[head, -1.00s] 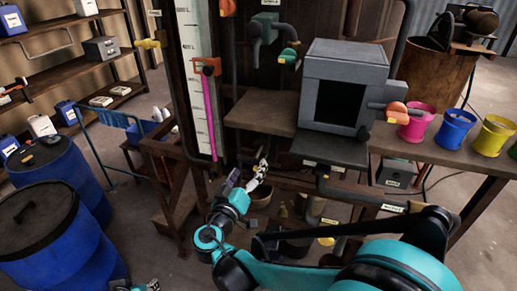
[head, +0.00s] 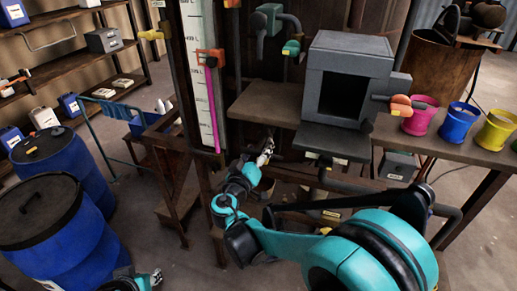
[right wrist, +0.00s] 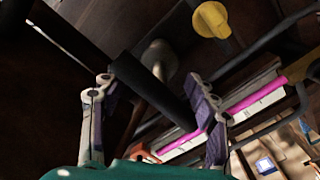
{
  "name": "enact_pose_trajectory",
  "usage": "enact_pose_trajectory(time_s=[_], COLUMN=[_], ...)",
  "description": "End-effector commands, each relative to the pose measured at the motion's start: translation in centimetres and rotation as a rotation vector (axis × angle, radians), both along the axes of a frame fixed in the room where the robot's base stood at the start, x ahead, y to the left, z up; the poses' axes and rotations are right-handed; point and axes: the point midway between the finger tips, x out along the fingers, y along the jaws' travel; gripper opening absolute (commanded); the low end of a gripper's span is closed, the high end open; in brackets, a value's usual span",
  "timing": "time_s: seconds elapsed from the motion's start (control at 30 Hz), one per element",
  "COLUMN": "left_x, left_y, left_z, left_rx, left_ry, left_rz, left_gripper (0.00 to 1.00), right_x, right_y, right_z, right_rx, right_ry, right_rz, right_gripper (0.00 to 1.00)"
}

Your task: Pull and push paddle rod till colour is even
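My right gripper (head: 265,152) is under the brown shelf at the front of the vat stand. In the right wrist view its two fingers (right wrist: 150,90) are spread apart. A dark bar (right wrist: 160,92) crosses the space between them, with a grey rounded knob (right wrist: 158,58) just beyond; I cannot tell whether either is the paddle rod or whether the fingers touch it. A sight tube with pink liquid (head: 214,118) stands on the white scale. My left gripper (head: 155,277) is low at the bottom left, too small to tell its opening. The vat's contents are hidden.
A grey open-fronted box (head: 349,62) stands above the shelf (head: 250,105). Pink (head: 420,118), blue (head: 456,122) and yellow (head: 494,130) buckets stand on the right bench. Blue barrels (head: 85,245) stand at left. A yellow knob (right wrist: 212,20) and pipes crowd my right gripper.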

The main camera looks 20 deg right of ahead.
Motion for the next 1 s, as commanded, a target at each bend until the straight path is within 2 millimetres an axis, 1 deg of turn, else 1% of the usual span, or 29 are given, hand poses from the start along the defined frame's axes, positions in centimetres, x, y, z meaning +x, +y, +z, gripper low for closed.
enact_pose_trajectory(time_s=[0.57, 0.67, 0.83, 0.9, 1.0], left_x=[0.0, 0.0, 0.0, 0.0, 0.0], left_y=[0.0, 0.0, 0.0, 0.0, 0.0], left_z=[0.0, -0.2, -0.8, -0.8, -0.7], left_rx=[0.000, 0.000, 0.000, 0.000, 0.000], left_ry=[0.000, 0.000, 0.000, 0.000, 0.000], left_rz=[0.000, 0.000, 0.000, 0.000, 0.000], left_gripper=[0.34, 0.34, 0.34, 0.34, 0.34], right_x=[0.1, 0.7, 2.8, 3.1, 3.1], right_y=[0.1, -0.4, -1.8, -2.0, -2.0], right_z=[-0.1, -0.2, -0.2, -0.1, 0.0], right_rx=[0.013, 0.013, 0.012, 0.012, 0.012], right_ry=[-0.005, -0.004, -0.005, -0.005, -0.005], right_rz=[0.001, 0.000, 0.000, 0.001, 0.002], right_gripper=[0.02, 0.02, 0.01, 0.01, 0.00])
